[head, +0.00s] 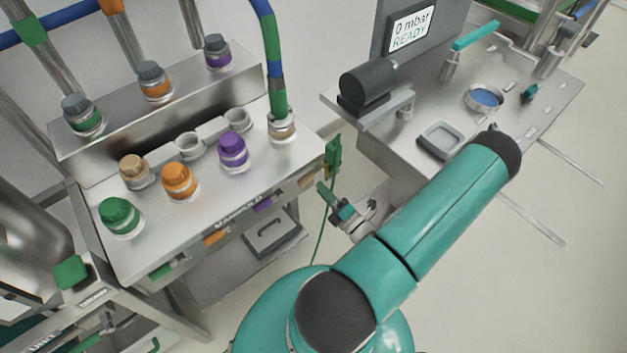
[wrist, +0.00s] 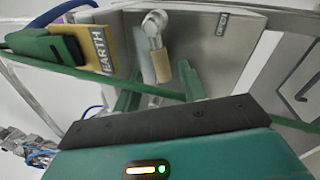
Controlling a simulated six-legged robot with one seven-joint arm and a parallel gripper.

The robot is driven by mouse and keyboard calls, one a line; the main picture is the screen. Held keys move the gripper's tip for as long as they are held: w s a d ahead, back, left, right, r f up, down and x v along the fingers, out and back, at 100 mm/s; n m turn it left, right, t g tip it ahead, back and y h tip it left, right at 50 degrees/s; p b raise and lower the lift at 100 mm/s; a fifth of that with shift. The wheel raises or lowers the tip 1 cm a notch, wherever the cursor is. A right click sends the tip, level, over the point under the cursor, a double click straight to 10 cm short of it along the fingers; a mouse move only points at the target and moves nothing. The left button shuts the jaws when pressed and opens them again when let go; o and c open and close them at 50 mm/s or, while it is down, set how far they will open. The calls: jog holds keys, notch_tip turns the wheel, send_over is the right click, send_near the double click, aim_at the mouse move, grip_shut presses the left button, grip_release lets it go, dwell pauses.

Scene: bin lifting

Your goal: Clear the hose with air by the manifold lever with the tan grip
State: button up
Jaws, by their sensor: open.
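The tan lever grip (wrist: 188,78) hangs on a bent metal lever (wrist: 153,28) at the manifold's front face in the wrist view. My gripper (wrist: 160,88) is open; its green fingers stand to either side of the grip's lower part, and contact cannot be told. In the head view the tan grip (head: 307,179) shows at the right end of the manifold (head: 215,215), with my gripper (head: 330,195) just right of and below it. The blue and green hose (head: 272,50) runs down to a tan-collared port on the manifold top.
A green clamp (wrist: 50,46) sits on a yellow EARTH plate (wrist: 97,48) close left of the lever, with a green cable. Purple (head: 263,205) and orange (head: 214,237) grips line the front. A READY display (head: 410,28) stands above the right bench (head: 480,130).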

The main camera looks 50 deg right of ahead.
jog(key=v, duration=0.7)
